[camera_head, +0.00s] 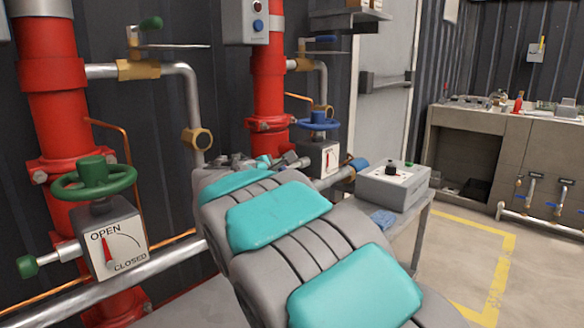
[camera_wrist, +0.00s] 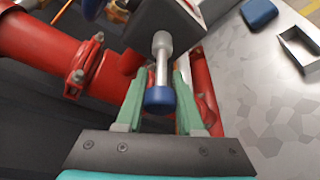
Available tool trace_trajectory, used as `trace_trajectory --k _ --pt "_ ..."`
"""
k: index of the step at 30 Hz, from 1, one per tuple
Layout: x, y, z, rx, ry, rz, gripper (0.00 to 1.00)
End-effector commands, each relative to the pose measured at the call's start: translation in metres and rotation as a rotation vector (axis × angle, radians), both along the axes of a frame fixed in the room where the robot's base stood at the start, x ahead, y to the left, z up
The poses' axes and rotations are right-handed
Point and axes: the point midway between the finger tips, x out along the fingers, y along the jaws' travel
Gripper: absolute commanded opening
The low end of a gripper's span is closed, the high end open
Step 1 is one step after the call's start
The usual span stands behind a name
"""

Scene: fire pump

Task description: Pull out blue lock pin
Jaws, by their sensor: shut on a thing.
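The blue lock pin (camera_wrist: 160,99) has a round blue head and a silver shaft. In the wrist view the shaft runs up to a silver collar at the dark valve box (camera_wrist: 165,20). My gripper (camera_wrist: 157,82) has its two teal fingers on either side of the pin, shut on it near the blue head. In the head view my gripper (camera_head: 272,161) is at the left side of the right-hand valve box (camera_head: 318,157), under the blue handwheel (camera_head: 318,122). My arm hides most of the gripper and pin there.
Red pipes (camera_head: 268,85) stand behind my gripper. At left is a green handwheel (camera_head: 93,180) with an open/closed dial and a green pin (camera_head: 27,267). A grey control box (camera_head: 393,186) sits on a table to the right. The floor at far right is clear.

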Motion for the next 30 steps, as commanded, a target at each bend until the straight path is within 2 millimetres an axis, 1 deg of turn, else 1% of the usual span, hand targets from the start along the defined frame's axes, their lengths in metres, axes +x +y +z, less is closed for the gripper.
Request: trace_trajectory --k 3,11,12,19,26,30 --pt "-0.004 0.002 -0.002 -0.001 0.002 -0.002 0.00" --pt "-0.004 0.003 -0.003 0.001 0.004 -0.001 0.00" --pt "-0.005 0.003 -0.003 0.001 0.005 -0.002 0.41" --pt "-0.004 0.003 -0.002 0.001 0.001 -0.001 0.67" --pt "-0.004 0.003 -0.001 0.001 0.001 -0.001 0.67" --pt "-0.013 0.007 0.002 0.000 -0.001 0.002 0.67"
